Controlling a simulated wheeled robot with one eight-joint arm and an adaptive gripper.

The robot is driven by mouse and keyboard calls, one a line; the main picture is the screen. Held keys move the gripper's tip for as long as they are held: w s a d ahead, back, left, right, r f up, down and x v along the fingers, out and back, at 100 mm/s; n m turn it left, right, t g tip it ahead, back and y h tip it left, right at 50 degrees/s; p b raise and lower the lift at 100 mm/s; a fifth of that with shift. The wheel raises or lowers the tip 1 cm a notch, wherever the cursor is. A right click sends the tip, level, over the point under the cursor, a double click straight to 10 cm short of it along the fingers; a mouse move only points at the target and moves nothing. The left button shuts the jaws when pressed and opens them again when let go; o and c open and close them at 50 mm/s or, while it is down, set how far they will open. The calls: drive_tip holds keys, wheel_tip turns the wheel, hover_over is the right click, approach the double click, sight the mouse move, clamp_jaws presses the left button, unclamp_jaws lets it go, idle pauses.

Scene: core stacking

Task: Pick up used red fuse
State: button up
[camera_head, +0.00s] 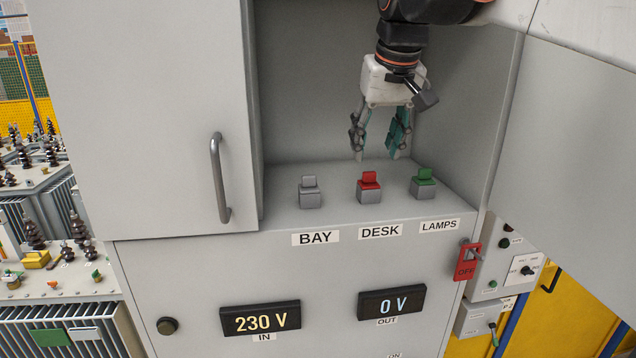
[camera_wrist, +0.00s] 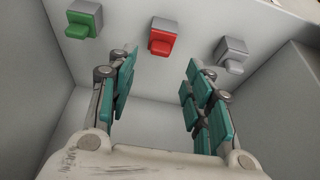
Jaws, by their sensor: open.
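The red fuse (camera_head: 369,180) sits in a grey holder on the cabinet shelf, above the DESK label. It also shows in the wrist view (camera_wrist: 162,42), at top middle. My gripper (camera_head: 380,145) is open and empty, hanging inside the cabinet behind and above the red fuse, apart from it. In the wrist view its teal-padded fingers (camera_wrist: 158,85) are spread wide, and the red fuse appears beyond the gap between them.
A green fuse (camera_head: 424,177) stands right of the red one above LAMPS. A bare grey holder or grey fuse (camera_head: 309,192) stands left above BAY. Cabinet walls enclose the shelf.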

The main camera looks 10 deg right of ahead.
sight(370, 172)
drive_tip(key=shift+p+x, duration=0.7)
drive_tip(key=shift+x, duration=2.55)
drive_tip(key=shift+s, duration=0.15)
drive_tip(key=c, duration=1)
